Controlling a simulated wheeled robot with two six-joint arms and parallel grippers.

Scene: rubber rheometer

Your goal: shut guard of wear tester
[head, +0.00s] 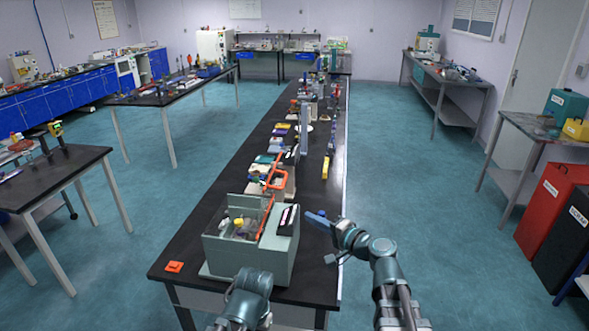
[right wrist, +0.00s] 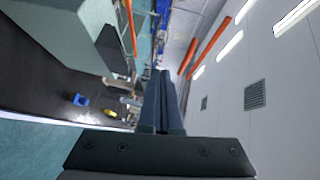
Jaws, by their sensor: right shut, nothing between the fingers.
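The wear tester (head: 273,252) is a grey-green box at the near end of the long black bench. Its guard (head: 267,213), a clear panel with orange edging, stands raised, with an orange handle (head: 276,170) at the top. The tester's inside, with small parts, is exposed. My right gripper (head: 318,217) is just right of the tester, apart from the guard, shut and empty. In the right wrist view its fingers (right wrist: 163,100) are together, and the tester's grey-green body (right wrist: 50,35) fills the upper left. My left arm shows at the bottom of the head view, without visible fingers.
An orange-red piece (head: 174,267) lies on the bench left of the tester. Several tools and boxes crowd the bench behind it, including a yellow item (head: 325,168). Open floor lies right of the bench. Red and black bins (head: 545,205) stand at far right.

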